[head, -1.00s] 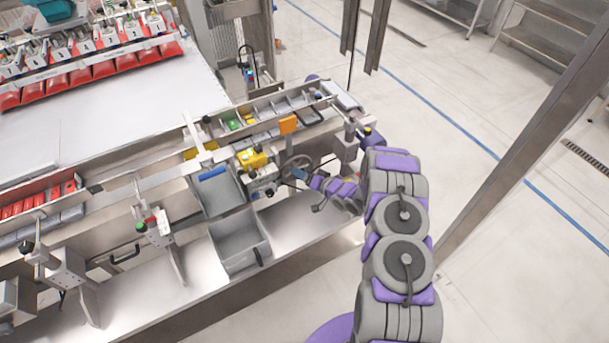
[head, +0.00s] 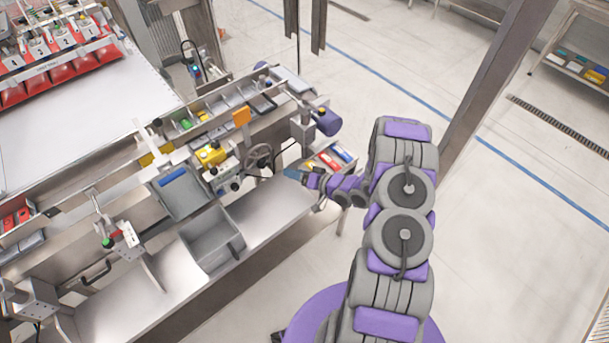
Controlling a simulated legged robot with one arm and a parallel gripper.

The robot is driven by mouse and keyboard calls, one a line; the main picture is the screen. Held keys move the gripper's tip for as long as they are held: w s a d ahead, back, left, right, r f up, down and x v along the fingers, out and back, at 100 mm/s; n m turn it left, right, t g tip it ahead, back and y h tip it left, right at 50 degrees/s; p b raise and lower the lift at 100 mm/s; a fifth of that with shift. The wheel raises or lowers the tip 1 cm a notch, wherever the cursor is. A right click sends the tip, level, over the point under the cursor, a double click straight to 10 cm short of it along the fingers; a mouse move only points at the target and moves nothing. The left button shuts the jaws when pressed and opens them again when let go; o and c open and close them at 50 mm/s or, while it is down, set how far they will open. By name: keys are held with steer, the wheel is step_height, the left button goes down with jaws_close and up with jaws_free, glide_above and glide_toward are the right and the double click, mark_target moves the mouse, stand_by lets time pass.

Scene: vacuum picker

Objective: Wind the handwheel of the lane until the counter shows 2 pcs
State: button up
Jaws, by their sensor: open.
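The handwheel (head: 259,156) is a dark spoked wheel on the front of the machine, right of a yellow block (head: 211,155). My gripper (head: 290,173) is at the end of my purple and grey arm, a little right of and below the wheel in the picture, apart from it. The gripper is small here and seen from behind; it looks empty. A grey box with small controls (head: 226,182) sits left of the wheel. I cannot make out the counter or any reading on it.
A grey bin (head: 212,238) and a tray (head: 185,194) are at the lower left. A box with red and blue items (head: 333,158) lies behind my gripper. A purple-ended cylinder (head: 328,121) juts out.

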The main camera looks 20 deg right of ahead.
steer(key=shift+v, duration=1.6)
steer(key=d+r+n+g+h+b, duration=0.1)
steer(key=d+r+g+h, duration=0.1)
steer(key=d+r+h, duration=0.3)
steer(key=d+r+n+g+h, duration=0.1)
steer(key=d+r+g+h, duration=0.25)
steer(key=r, duration=0.45)
steer(key=s+a+r+g+h, duration=0.1)
steer(key=s+r+h, duration=0.1)
steer(key=s+r, duration=0.3)
steer(key=s+a+r+g, duration=0.2)
steer(key=s+a+r, duration=0.2)
steer(key=s, duration=0.7)
steer(key=s+a+r+g+y+b, duration=0.1)
steer(key=s+a+r+g, duration=0.2)
steer(key=s+a, duration=0.5)
steer(key=s+a+r+g+y, duration=0.1)
steer(key=s+a+r, duration=0.3)
steer(key=s, duration=1.1)
steer(key=shift+a+r+n+g+b, duration=0.35)
steer(key=shift+a+g, duration=0.4)
steer(key=shift+a, duration=0.3)
steer(key=shift+s, duration=0.1)
